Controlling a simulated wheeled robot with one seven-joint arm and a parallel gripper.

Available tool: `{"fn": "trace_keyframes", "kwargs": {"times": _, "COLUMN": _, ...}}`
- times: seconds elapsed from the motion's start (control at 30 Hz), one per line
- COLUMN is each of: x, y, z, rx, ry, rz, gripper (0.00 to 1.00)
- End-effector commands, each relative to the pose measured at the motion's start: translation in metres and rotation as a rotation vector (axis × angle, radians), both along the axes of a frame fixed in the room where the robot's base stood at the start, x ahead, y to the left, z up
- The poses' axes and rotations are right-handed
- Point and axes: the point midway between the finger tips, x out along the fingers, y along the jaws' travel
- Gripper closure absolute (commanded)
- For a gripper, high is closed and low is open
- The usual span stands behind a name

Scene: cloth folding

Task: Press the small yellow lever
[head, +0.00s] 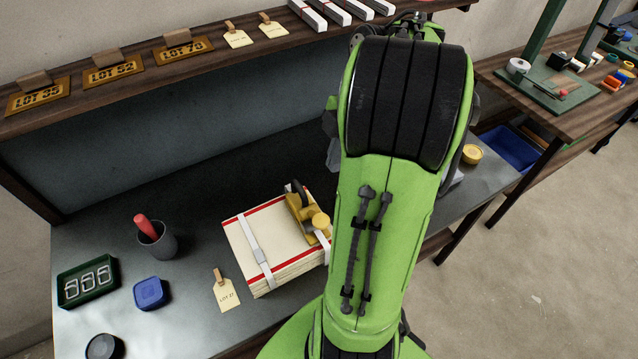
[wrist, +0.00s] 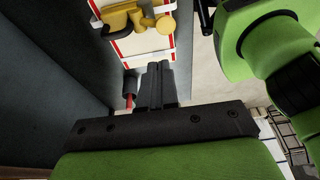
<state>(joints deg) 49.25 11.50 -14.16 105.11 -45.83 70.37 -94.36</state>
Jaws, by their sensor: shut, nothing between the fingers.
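A yellow strapping tool (head: 303,212) with a dark curved handle lies on a bundle (head: 262,240) of cream cloth with red stripes and white straps. A round yellow end (head: 320,220), which may be the small lever, points toward the front right. In the wrist view the yellow tool (wrist: 120,18) and its round yellow end (wrist: 164,25) show near the top. My gripper (wrist: 158,66) is shut and empty, its fingertips below the tool in that picture and apparently apart from it. In the head view my arm hides most of the gripper.
The grey worktop (head: 190,215) holds a cup with a red-handled item (head: 155,238), a blue box (head: 151,293), a green tray (head: 88,283) and a paper tag (head: 227,293). A wooden shelf (head: 120,85) runs above the back. A yellow tin (head: 472,154) stands at the right.

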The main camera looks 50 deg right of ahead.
Motion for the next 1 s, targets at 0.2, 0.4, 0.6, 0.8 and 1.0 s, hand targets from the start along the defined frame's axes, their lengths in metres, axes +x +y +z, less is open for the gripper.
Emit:
{"fn": "trace_keyframes", "kwargs": {"times": 0.2, "x": -0.001, "y": 0.0, "z": -0.002, "rx": 0.0, "ry": 0.003, "rz": -0.002, "gripper": 1.0}}
{"fn": "trace_keyframes", "kwargs": {"times": 0.4, "x": 0.001, "y": 0.005, "z": -0.021, "rx": 0.002, "ry": 0.001, "rz": 0.001, "gripper": 1.0}}
{"fn": "trace_keyframes", "kwargs": {"times": 0.6, "x": 0.003, "y": 0.018, "z": -0.063, "rx": 0.003, "ry": 0.001, "rz": 0.001, "gripper": 1.0}}
{"fn": "trace_keyframes", "kwargs": {"times": 0.8, "x": 0.006, "y": 0.03, "z": -0.104, "rx": 0.003, "ry": 0.003, "rz": 0.001, "gripper": 1.0}}
{"fn": "trace_keyframes", "kwargs": {"times": 1.0, "x": 0.006, "y": 0.029, "z": -0.133, "rx": 0.001, "ry": 0.001, "rz": -0.001, "gripper": 1.0}}
